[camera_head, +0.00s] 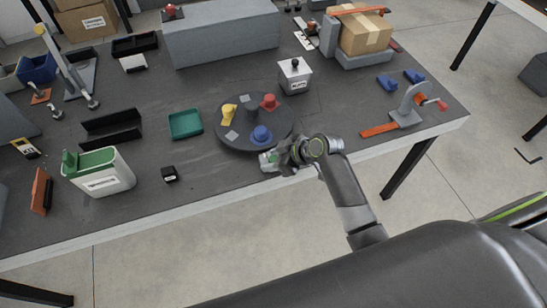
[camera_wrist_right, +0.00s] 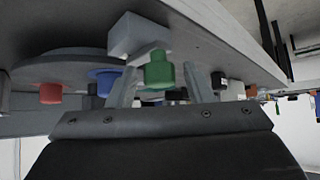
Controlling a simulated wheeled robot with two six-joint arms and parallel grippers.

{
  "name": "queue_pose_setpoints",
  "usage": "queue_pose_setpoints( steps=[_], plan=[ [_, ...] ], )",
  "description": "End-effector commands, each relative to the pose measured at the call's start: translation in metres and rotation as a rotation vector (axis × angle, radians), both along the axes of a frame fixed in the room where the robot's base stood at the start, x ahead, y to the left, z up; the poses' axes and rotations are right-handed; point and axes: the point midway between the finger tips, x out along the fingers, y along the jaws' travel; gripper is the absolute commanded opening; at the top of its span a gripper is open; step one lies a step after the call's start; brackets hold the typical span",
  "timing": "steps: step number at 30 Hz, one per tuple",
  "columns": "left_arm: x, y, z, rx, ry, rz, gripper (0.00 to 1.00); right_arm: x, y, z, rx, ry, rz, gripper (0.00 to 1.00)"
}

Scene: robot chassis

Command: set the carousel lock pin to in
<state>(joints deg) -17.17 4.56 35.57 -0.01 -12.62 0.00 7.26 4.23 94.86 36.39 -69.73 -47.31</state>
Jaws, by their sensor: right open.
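The round dark carousel (camera_head: 232,138) lies on the table with yellow, red and blue knobbed pieces on it. At its front edge, the lock pin's green knob (camera_wrist_right: 159,72) sticks out of a grey block (camera_wrist_right: 137,38) in the right wrist view. In the head view my right gripper (camera_head: 270,161) is at the table's front edge and largely covers that block and knob. In the right wrist view my right gripper (camera_wrist_right: 162,82) is open, with one finger on each side of the green knob and gaps showing. My left gripper is not in view.
A small black box (camera_head: 169,174), a green tray (camera_head: 185,124) and a white bin with a green top (camera_head: 100,175) stand left of the carousel. A grey labelled box (camera_head: 295,77) stands behind it.

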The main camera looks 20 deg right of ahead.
Motion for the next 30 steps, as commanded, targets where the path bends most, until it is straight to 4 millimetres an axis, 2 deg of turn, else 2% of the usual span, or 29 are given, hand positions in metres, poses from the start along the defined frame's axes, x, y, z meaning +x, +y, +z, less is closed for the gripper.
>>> queue_pose_setpoints(
  steps=[3, 14, 21, 30],
  plan=[
    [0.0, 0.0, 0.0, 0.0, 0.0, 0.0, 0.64, 0.0, 0.0, 0.0, 0.0, 0.0, 0.0, 0.47],
    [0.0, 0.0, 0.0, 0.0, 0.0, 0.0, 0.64, 0.0, 0.0, 0.0, 0.001, 0.001, 0.0, 0.0],
    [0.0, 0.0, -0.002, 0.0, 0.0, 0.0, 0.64, 0.003, 0.0, 0.0, 0.001, 0.001, 0.0, 0.0],
    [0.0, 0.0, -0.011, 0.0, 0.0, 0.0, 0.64, 0.034, 0.001, -0.001, 0.001, 0.001, 0.0, 0.0]
  ],
)
